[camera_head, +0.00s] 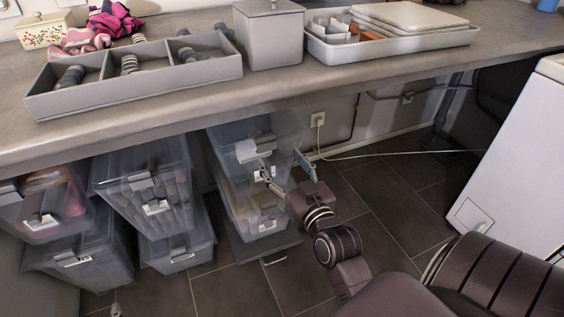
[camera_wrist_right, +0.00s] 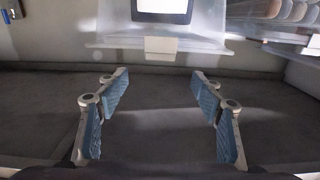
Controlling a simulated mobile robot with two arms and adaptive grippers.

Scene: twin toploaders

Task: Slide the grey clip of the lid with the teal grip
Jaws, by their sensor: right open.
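I cannot make out a lid with a teal grip in either view. My right gripper (camera_head: 280,168) is open and empty, in front of a stack of clear boxes (camera_head: 240,195) under the counter. A pale grey clip (camera_head: 254,150) shows on the upper box, just left of the gripper. In the right wrist view, the two blue-padded fingers of the gripper (camera_wrist_right: 160,80) are spread apart. A pale clip-like tab (camera_wrist_right: 160,47) on a clear box edge lies beyond the fingertips, apart from them. My left gripper is not in view.
More clear boxes (camera_head: 145,190) stand stacked at the left. The counter (camera_head: 300,90) overhangs them and carries a divided grey tray (camera_head: 140,85). A white appliance (camera_head: 515,160) stands at the right. Dark tiled floor (camera_head: 385,210) is clear between.

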